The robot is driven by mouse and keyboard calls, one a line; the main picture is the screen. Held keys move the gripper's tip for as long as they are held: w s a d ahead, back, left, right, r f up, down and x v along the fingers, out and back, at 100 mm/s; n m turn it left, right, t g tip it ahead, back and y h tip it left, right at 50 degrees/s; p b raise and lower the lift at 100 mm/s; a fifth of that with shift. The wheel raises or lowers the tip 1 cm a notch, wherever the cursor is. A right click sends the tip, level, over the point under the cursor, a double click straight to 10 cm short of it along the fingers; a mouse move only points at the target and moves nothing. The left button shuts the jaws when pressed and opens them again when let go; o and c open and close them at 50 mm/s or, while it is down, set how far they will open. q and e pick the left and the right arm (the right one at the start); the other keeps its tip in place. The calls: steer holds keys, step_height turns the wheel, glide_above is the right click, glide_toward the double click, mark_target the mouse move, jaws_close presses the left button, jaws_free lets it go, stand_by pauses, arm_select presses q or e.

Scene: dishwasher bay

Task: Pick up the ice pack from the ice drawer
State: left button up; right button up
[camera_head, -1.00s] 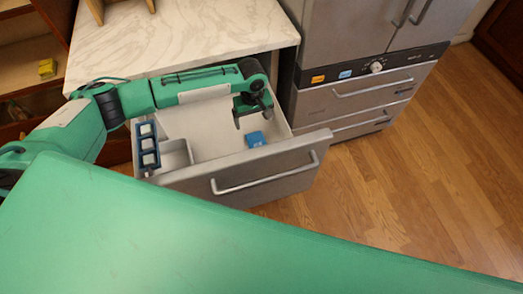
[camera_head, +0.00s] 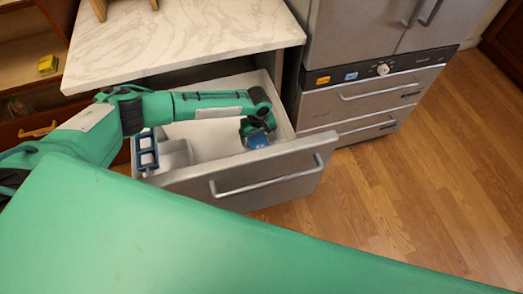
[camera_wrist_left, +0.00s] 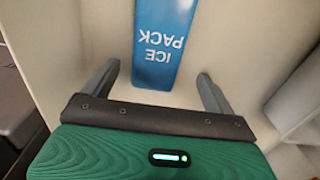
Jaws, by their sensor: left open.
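The blue ice pack (camera_head: 257,141) lies in the right part of the open ice drawer (camera_head: 245,165), near its front wall. In the wrist view the ice pack (camera_wrist_left: 162,42) shows its "ICE PACK" lettering upside down. My left gripper (camera_head: 258,135) is down in the drawer over the pack and partly hides it in the head view. In the wrist view the left gripper (camera_wrist_left: 158,82) is open, one finger on each side of the pack's near end, with a gap on both sides. My right gripper is not in view.
A blue ice tray (camera_head: 147,152) and a light divider (camera_head: 178,155) are in the drawer's left part. A marble counter (camera_head: 180,35) overhangs the drawer's back. A steel fridge (camera_head: 375,85) stands to the right. The wooden floor at right is clear.

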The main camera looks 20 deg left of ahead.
mark_target(260, 145)
arm_select(q)
steer(key=f, duration=0.4)
steer(key=shift+d+f, duration=0.1)
steer(key=shift+d, duration=0.2)
steer(key=c, duration=1.2)
